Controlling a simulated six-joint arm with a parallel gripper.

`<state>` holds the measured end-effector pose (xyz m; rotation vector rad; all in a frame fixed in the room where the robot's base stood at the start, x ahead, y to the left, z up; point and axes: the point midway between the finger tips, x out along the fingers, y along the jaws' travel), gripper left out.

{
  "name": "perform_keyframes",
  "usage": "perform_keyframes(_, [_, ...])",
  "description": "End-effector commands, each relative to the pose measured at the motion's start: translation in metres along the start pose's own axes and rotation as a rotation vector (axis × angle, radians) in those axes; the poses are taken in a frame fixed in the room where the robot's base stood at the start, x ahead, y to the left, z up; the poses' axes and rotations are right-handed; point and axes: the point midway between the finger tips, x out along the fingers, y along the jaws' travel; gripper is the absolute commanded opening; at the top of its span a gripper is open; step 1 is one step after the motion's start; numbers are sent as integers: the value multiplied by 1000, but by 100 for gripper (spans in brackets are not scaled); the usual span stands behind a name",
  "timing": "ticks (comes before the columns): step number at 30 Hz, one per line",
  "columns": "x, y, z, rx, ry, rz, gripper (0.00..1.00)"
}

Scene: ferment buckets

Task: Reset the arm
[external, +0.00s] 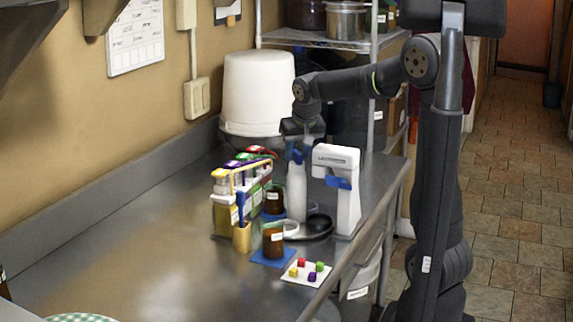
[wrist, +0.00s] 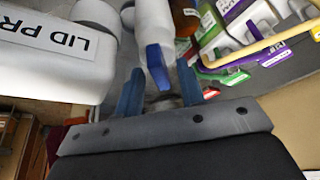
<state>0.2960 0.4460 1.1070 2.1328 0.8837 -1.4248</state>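My gripper (external: 302,142) hangs at the end of my bent arm, above the back part of the steel counter. In the wrist view my gripper (wrist: 160,92) has its two blue fingers spread apart, with nothing clearly held between them. A white spray bottle (external: 297,192) with a blue nozzle stands upright just below my gripper.
The white lid press (external: 347,190) stands close on the right; its label (wrist: 45,40) fills the wrist view's left. A rack of colour-capped containers (external: 243,180) is on the left. Amber jars (external: 273,241) and a card with coloured cubes (external: 306,273) sit in front. The counter's left is mostly clear.

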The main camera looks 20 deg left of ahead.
Motion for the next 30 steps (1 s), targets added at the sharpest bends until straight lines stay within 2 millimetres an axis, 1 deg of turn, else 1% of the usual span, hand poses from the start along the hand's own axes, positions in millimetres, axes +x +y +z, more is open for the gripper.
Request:
perform_keyframes(8, [-2, 0, 0, 0, 0, 0, 35])
perform_keyframes(11, [-9, 0, -1, 0, 2, -1, 35])
perform_keyframes(13, [-17, 0, -1, 0, 3, -1, 35])
perform_keyframes(17, [-40, 0, -1, 0, 4, -1, 35])
perform_keyframes(30, [-129, 0, -1, 0, 4, -2, 35])
